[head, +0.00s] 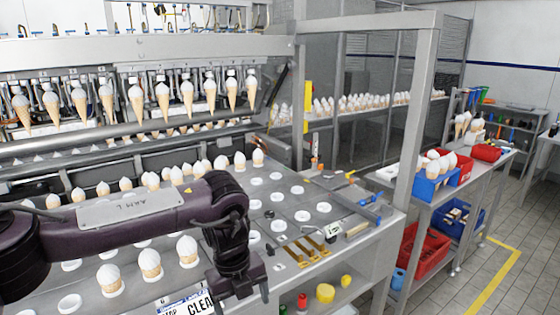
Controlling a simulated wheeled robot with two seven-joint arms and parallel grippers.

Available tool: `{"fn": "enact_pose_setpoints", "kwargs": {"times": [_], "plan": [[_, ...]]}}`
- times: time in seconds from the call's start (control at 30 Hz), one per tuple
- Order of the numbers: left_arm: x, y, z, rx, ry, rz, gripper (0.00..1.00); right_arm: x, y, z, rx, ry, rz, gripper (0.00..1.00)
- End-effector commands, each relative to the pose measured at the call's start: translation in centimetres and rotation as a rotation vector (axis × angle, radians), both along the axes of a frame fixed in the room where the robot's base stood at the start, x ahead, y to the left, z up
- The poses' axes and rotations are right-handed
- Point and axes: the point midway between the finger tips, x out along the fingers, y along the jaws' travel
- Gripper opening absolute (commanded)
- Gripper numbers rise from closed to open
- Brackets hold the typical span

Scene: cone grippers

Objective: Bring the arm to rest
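My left arm (130,217) reaches in from the left, across the front of the steel cone table (290,225). Its dark wrist bends down near the lower middle of the head view. The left gripper's fingers are not seen; the wrist runs down to the bottom edge. My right arm and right gripper are not in view. White-topped cones (187,250) stand upright in the table's holders to the left of and behind the wrist. Several round white holders right of the wrist are empty.
A row of cones (162,95) hangs from the machine behind. Gold bars (312,247) and tools lie on the table's right part. Right, a steel shelf holds a blue bin (430,185) and red bins. Tiled floor (515,255) lies beyond.

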Motion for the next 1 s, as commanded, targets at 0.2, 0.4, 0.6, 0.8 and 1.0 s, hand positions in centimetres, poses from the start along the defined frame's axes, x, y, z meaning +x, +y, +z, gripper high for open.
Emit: {"fn": "enact_pose_setpoints", "kwargs": {"times": [0.2, 0.4, 0.6, 0.8, 1.0], "plan": [[0.1, -4.1, -2.5, -0.133, 0.019, 0.011, 0.8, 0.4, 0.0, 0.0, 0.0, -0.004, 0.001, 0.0], [0.2, -9.1, -5.3, -0.318, 0.043, 0.062, 0.8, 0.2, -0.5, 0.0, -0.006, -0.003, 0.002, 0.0], [1.0, -15.0, -9.4, -0.596, 0.094, 0.243, 0.8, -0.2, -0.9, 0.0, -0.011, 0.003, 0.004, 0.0], [2.8, -16.8, -15.9, -0.838, 0.148, 0.609, 0.8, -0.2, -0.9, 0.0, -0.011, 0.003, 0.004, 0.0], [2.1, -12.6, -27.1, -0.92, 0.192, 1.097, 0.8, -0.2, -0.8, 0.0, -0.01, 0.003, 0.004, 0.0]]}}
